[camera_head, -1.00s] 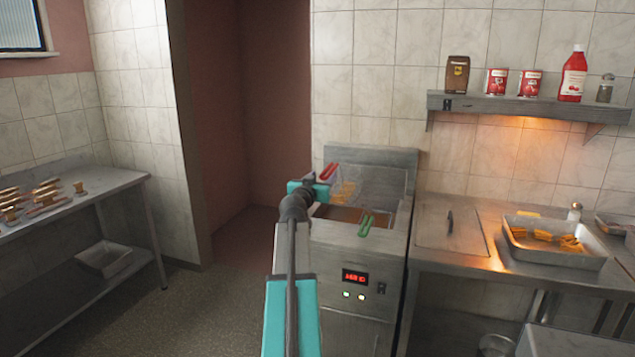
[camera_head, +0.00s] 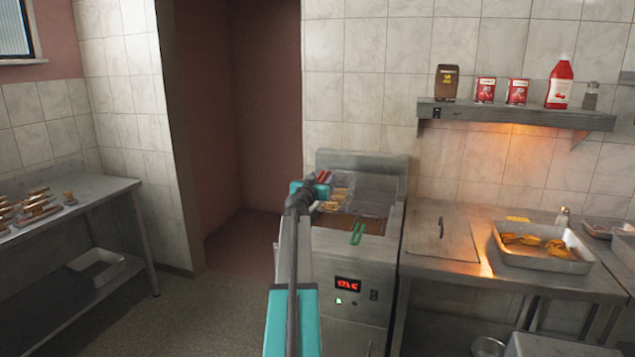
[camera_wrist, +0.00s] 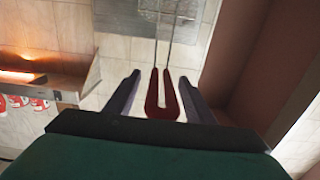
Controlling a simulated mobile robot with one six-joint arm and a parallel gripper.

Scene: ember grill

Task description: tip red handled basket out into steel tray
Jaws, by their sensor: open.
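The red handled basket's red handle (camera_wrist: 162,108) lies between the two spread fingers of my gripper (camera_wrist: 159,80) in the wrist view, with a visible gap on each side. Its wire stems run away from the gripper. In the head view my gripper (camera_head: 314,187) is at the fryer's left side, beside the red handle (camera_head: 323,177). Golden food (camera_head: 336,198) shows in the wire basket at the fryer, partly hidden by my arm. The steel tray (camera_head: 545,264) stands on the right counter with several golden pieces in it.
The fryer (camera_head: 345,255) also holds a green handle (camera_head: 357,232) at its front right. A flat steel counter (camera_head: 440,236) lies between fryer and tray. A shelf (camera_head: 520,115) with bottles and cans hangs above.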

